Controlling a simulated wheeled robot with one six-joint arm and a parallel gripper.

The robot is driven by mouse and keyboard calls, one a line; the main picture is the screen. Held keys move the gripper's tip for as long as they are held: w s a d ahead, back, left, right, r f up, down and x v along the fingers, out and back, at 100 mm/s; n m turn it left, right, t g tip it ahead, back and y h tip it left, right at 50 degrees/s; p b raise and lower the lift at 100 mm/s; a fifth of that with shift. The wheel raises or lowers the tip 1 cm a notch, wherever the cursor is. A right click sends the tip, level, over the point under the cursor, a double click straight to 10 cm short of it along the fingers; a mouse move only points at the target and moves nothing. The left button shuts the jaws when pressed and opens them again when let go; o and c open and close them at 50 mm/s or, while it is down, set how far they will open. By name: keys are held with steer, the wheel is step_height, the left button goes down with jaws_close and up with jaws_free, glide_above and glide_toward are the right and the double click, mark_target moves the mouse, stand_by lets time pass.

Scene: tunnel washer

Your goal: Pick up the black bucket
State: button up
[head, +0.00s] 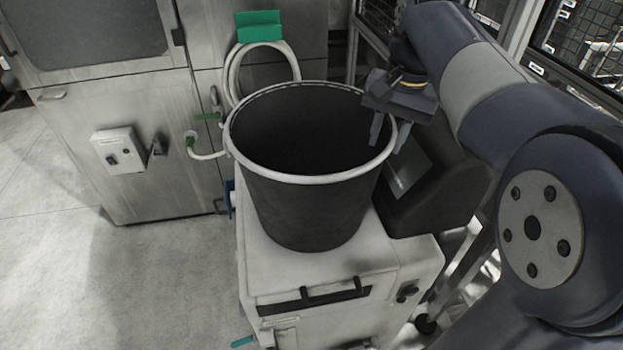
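The black bucket (312,205) has a pale rim and stands upright on top of a white cabinet (275,262) in the middle of the head view. It looks empty, though its floor is in deep shadow. My gripper (390,143) points down at the bucket's right rim, its two fingers apart. One finger appears on the inner side of the rim and the other on the outer side. I cannot tell whether either finger touches the bucket.
A dark box with a sloped panel (408,178) stands right of the bucket on the cabinet. A steel machine (150,165) with a control box (118,150) stands at the left. A coiled white hose (232,75) hangs behind the bucket. The floor (140,265) at left is clear.

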steer(key=shift+s+a+f, duration=0.1)
steer(key=shift+f, duration=0.3)
steer(key=shift+a+f, duration=0.15)
steer(key=shift+f, duration=0.95)
steer(key=shift+a+f, duration=0.1)
steer(key=shift+f, duration=0.95)
steer(key=shift+f, duration=0.25)
steer(key=shift+c, duration=0.6)
jaws_close()
